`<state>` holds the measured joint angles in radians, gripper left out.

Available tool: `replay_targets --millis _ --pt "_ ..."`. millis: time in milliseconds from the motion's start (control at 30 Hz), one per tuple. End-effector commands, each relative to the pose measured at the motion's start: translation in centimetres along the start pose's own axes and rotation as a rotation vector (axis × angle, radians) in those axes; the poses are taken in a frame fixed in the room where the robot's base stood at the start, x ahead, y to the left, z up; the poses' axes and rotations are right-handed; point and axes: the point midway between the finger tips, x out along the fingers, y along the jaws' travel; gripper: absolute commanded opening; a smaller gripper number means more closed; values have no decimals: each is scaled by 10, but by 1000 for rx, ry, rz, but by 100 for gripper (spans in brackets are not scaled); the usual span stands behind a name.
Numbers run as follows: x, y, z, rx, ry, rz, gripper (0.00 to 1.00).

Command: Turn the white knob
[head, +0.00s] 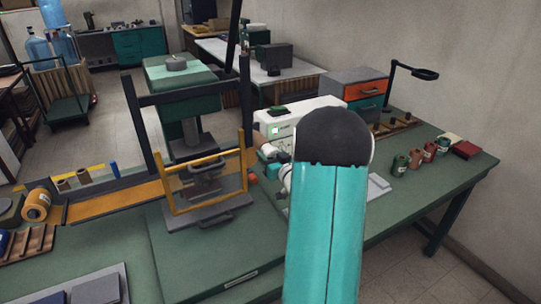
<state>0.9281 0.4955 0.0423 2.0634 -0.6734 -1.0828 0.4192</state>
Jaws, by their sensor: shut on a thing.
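A white machine (300,116) with a small green-lit panel stands on the green workbench, behind my teal arm. My arm's black-capped link covers the machine's right and lower parts. I cannot make out a white knob; it may be hidden behind my arm. Small teal and white parts (284,178) show at the left edge of my arm, in front of the machine, but I cannot tell what they belong to. My gripper's fingers are not visible, so their place relative to the knob cannot be told.
A press-like stand with a yellow-framed clear guard (207,182) is left of my arm. Several small canisters (415,157) and a red box (466,150) are at the right. An orange-and-teal drawer unit (353,88) stands behind. The bench (440,185) is clear at its right front.

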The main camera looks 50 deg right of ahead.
Motion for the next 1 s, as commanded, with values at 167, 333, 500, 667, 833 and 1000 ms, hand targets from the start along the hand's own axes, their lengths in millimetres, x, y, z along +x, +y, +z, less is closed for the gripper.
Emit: replay_targets --millis 167,333,500,667,833,1000 --pt "1 0 0 -162 0 -1 31" --pt "0 0 -1 -326 1 -1 31" --pt "1 0 -1 -480 0 -2 31" --pt "1 1 -1 -607 1 -2 31" --pt "0 2 -1 -709 2 -1 31" --pt "0 2 -1 -772 2 0 31"
